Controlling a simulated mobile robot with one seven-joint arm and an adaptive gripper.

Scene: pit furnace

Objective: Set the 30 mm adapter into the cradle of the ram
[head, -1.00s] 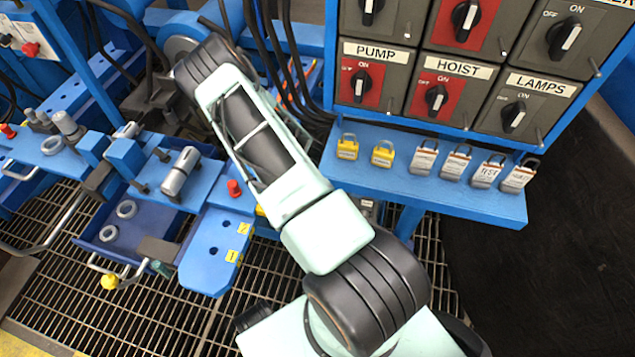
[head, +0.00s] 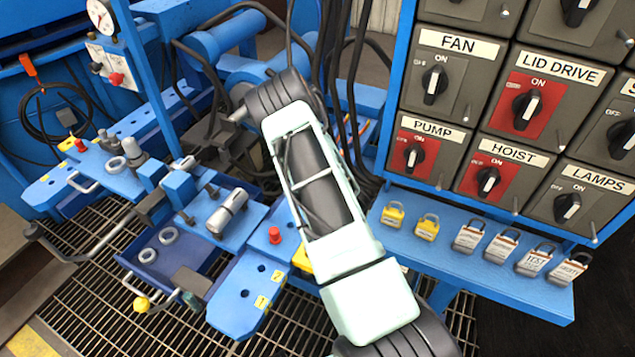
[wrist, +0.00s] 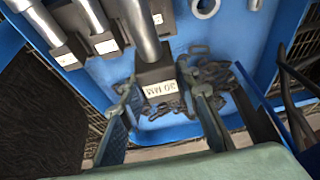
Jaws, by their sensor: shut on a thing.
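In the head view my gripper is hidden behind my arm. A blue press-like rig (head: 180,190) with a silver cylinder (head: 228,213) lying on it stands left of my arm. I cannot tell which part is the ram's cradle.
Two more dark blocks with grey rods (wrist: 105,42) stand on a blue tray (wrist: 215,60), with a dark chain (wrist: 218,78) beside the adapter. A blue switch cabinet with a padlock shelf (head: 480,262) is right of my arm. Cables (head: 345,100) hang behind it.

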